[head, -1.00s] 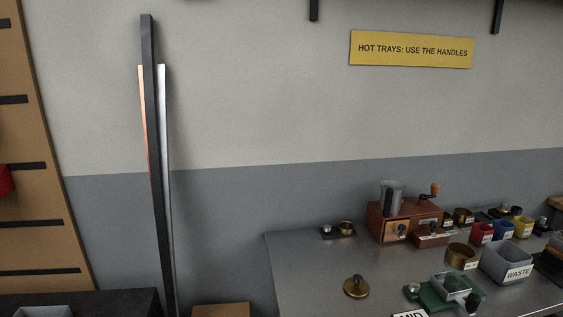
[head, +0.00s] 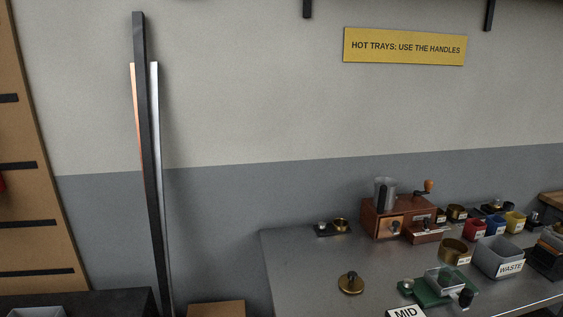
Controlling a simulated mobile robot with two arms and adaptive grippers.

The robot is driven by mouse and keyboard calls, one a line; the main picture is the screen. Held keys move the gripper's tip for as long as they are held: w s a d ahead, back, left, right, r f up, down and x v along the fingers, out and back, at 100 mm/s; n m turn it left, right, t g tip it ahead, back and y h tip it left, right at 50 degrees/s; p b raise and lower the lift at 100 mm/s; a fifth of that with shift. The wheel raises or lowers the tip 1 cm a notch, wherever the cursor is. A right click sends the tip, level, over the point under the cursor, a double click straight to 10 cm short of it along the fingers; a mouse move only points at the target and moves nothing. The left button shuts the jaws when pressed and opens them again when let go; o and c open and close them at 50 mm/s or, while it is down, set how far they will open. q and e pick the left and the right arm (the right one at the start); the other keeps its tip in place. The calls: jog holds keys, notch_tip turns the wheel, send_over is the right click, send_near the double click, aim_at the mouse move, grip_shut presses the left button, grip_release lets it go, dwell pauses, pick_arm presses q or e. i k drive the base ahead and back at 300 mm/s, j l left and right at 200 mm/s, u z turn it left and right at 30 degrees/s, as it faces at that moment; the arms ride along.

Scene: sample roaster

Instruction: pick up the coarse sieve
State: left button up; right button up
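I cannot tell for sure which thing is the coarse sieve. A brass ring-shaped vessel (head: 453,250) with a small label stands on the grey table (head: 300,262), left of the grey WASTE bin (head: 499,257). Its label is too small to read. Dark and brass items (head: 548,255) are cut off by the right edge. Neither of my grippers is in view.
A wooden grinder with a crank (head: 395,215) stands at the table's back. A green device (head: 437,288), a brass knobbed disc (head: 350,284) and a MID sign (head: 405,312) are nearer. The table's left part is mostly clear.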

aim_at(452, 251)
jog(key=z, duration=1.4)
